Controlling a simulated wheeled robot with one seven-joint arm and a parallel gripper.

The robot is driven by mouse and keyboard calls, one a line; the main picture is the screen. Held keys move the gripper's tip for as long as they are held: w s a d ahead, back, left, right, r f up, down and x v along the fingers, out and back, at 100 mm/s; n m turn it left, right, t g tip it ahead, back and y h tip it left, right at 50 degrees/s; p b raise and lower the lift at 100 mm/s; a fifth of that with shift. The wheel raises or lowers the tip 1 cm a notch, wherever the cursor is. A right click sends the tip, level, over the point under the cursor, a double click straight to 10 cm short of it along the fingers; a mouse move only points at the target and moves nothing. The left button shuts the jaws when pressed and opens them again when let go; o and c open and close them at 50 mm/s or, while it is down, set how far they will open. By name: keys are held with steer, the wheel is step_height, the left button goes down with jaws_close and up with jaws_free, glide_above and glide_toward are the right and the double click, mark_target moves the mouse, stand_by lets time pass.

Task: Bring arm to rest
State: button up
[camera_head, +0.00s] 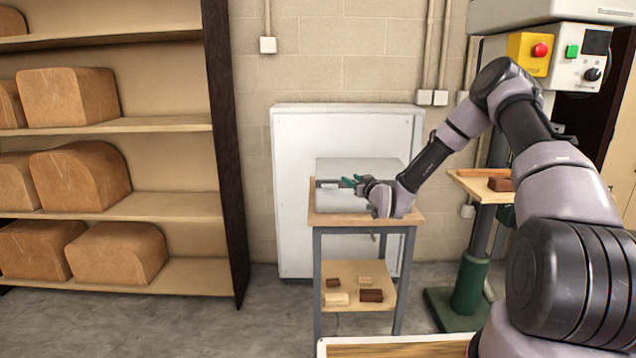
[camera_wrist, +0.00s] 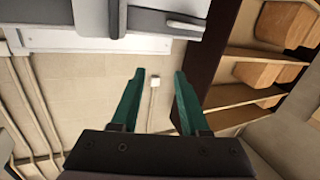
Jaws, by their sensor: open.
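My arm reaches from the right side of the head view out over a small wooden-topped stand (camera_head: 333,217). My gripper (camera_head: 347,182) is at its end, above the stand top and in front of a grey metal box (camera_head: 360,168). In the wrist view my gripper (camera_wrist: 157,98) shows two green fingers spread apart, with nothing between them. Behind the fingers, the wrist view shows the wall (camera_wrist: 90,85) and the shelving. The arm is bent at the elbow and extended, not folded.
A shelf (camera_head: 165,123) with several wooden blocks stands left. A white cabinet (camera_head: 290,150) is behind the stand, whose lower shelf (camera_head: 345,279) carries small blocks. A machine with a red button (camera_head: 539,50) and a green column (camera_head: 469,285) stands right. Floor is open left of the stand.

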steer(key=s+d+r+m+g+h, duration=0.25)
steer(key=s+d+r, duration=0.25)
steer(key=s+r, duration=0.5)
steer(key=s+d+r+m+g+h, duration=0.1)
steer(key=s+d+r+g+h, duration=0.3)
steer(key=s+r, duration=0.6)
steer(key=s+d+r+m+g+y, duration=0.1)
steer(key=s+r+m, duration=0.2)
steer(key=s, duration=1)
steer(key=s+d+r+m+g+y, duration=0.1)
steer(key=s+r, duration=0.4)
steer(key=s, duration=0.9)
steer(key=shift+d+r+m+g, duration=0.15)
steer(key=shift+d+m+g, duration=0.3)
steer(key=shift+d+m, duration=0.4)
steer(key=shift+a, duration=0.1)
